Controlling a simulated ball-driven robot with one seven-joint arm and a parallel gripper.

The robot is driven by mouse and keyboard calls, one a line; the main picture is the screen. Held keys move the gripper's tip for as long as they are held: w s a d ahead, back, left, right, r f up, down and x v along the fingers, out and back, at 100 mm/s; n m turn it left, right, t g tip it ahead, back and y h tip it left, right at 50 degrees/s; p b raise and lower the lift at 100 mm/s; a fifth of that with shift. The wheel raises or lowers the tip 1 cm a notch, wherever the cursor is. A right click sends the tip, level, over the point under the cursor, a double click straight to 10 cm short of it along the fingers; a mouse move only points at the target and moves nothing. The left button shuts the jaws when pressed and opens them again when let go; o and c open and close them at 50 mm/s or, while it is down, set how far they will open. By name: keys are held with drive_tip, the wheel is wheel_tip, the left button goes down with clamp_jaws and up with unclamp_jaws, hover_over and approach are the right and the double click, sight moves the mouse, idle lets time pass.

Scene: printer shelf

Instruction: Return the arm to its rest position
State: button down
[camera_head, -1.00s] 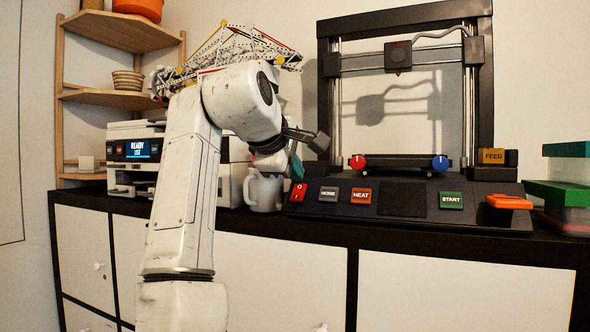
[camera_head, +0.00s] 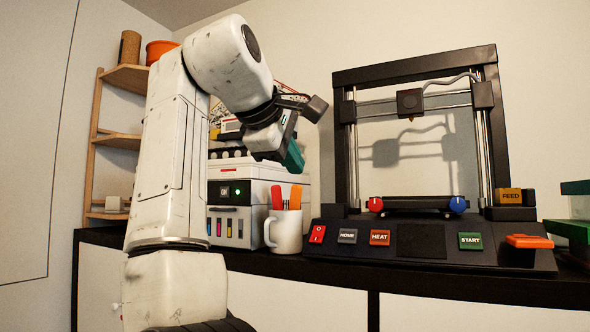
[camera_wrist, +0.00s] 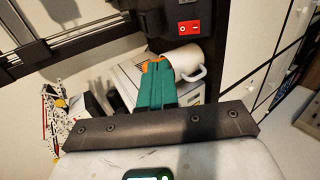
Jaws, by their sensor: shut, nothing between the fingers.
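My arm is raised and bent at the left of the head view, with its forearm angled down to the right. My gripper (camera_head: 294,160) has teal fingers that point down above the white mug (camera_head: 285,232). The fingers are shut with nothing between them. A clear gap separates them from the mug in the head view. In the wrist view the shut fingers (camera_wrist: 156,75) overlap the mug (camera_wrist: 189,60) and partly cover it. The mug stands upright on the cabinet top and holds red and orange tools (camera_head: 286,198).
A white printer (camera_head: 232,225) stands left of the mug, behind my arm. The black 3D printer (camera_head: 400,262) stands to the right with its tall frame. Green-lidded boxes (camera_head: 573,230) stand at the far right. A wooden shelf (camera_head: 122,140) is behind my arm.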

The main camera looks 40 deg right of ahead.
idle(0.5)
drive_tip(key=w+f+y+b, duration=0.1)
drive_tip(key=w+f, duration=0.2)
drive_tip(key=f, duration=1.5)
drive_tip(key=w+f+y, duration=0.1)
drive_tip(key=w+f, duration=0.3)
drive_tip(key=f, duration=1.5)
drive_tip(key=s+f+m+y, duration=0.15)
drive_tip(key=s+f, duration=0.25)
drive_tip(key=f, duration=0.9)
drive_tip(key=s+a+f+y+b, duration=0.1)
drive_tip(key=s+f, duration=0.3)
drive_tip(key=f, duration=0.2)
drive_tip(key=s+a+f+y, duration=0.1)
drive_tip(key=s+f, duration=0.2)
drive_tip(key=f, duration=0.3)
drive_tip(key=s+a+f+m+g+y, duration=0.1)
drive_tip(key=s+a+f, duration=0.1)
drive_tip(key=s+f, duration=0.3)
drive_tip(key=s+a+f+m+g+y, duration=0.1)
drive_tip(key=s+f, duration=0.5)
drive_tip(key=s, duration=0.6)
drive_tip(key=s+a+f+m+g+y+b, duration=0.1)
drive_tip(key=s+a+f+y, duration=0.2)
drive_tip(key=s, duration=0.6)
wheel_tip(320, 180, down, 3)
drive_tip(key=shift+s+a, duration=0.3)
drive_tip(key=shift+a, duration=0.85)
